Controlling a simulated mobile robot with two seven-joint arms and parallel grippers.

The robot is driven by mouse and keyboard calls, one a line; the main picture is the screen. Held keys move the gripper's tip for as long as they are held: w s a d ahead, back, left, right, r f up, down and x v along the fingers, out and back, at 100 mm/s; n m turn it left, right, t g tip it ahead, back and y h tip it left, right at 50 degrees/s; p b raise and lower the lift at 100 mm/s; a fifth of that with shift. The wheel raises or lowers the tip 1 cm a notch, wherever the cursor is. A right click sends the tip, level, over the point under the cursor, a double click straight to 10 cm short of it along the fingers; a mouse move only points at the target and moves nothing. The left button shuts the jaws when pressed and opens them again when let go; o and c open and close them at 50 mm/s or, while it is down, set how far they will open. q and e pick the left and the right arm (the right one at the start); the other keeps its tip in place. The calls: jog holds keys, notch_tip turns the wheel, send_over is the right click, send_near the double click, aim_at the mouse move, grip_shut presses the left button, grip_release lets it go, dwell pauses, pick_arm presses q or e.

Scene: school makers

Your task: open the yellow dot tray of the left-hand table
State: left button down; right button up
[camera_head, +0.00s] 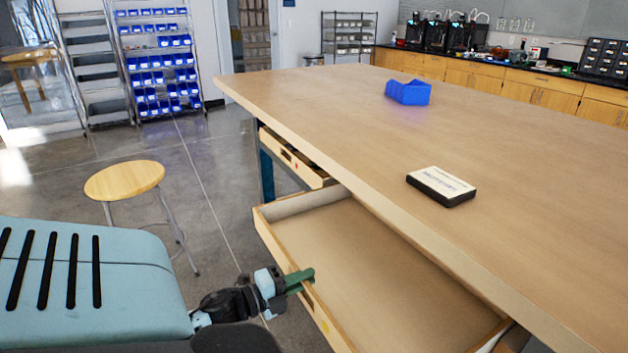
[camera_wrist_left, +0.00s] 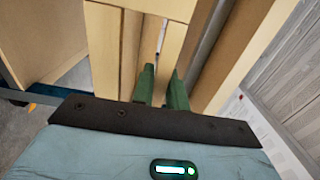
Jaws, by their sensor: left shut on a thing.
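The wooden tray (camera_head: 390,290) of the table is pulled well out from under the tabletop and looks empty. A small yellow mark shows low on its front board (camera_head: 322,322). My left gripper (camera_head: 302,279) is shut on the tray's front board, with green fingers on either side of its upper edge. In the left wrist view the green fingers of the left gripper (camera_wrist_left: 161,86) straddle a thin wooden board (camera_wrist_left: 155,45). The right gripper is not seen.
Another tray (camera_head: 290,158) with a reddish mark sticks out a little farther along the table (camera_head: 500,130). A blue bin (camera_head: 408,93) and a black-and-white box (camera_head: 441,186) lie on the tabletop. A stool (camera_head: 125,181) stands at left on open floor.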

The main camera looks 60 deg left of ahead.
pick_arm(q)
jog(key=shift+s, duration=0.1)
jog(key=c, duration=1.4)
grip_release()
jog(key=s, duration=0.7)
jog(key=shift+s+a, duration=0.3)
jog(key=shift+s, duration=0.1)
